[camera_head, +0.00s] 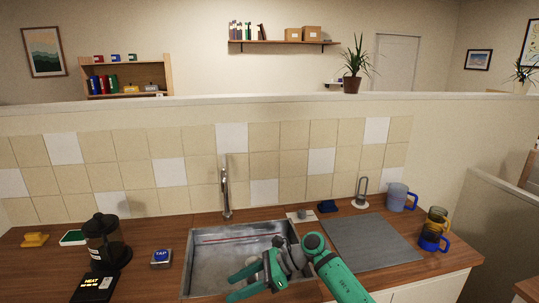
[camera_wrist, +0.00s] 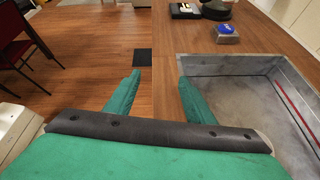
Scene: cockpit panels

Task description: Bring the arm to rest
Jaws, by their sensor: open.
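My gripper (camera_head: 234,286) is green with dark parts and hangs over the front part of the sink in the head view, its fingers pointing left. In the wrist view my gripper (camera_wrist: 156,88) has its two green fingers spread apart, with nothing between them. Below them are the wooden counter's front strip and the floor beyond its edge. My green arm (camera_head: 338,280) reaches in from the bottom, right of the sink.
The metal sink (camera_head: 205,262) has a tall faucet (camera_head: 226,190) behind it. A blue TAP block (camera_head: 161,257) and a dark coffee press (camera_head: 104,243) stand left. A grey mat (camera_head: 370,243) and mugs (camera_head: 432,242) lie right. A red chair (camera_wrist: 18,40) stands on the floor.

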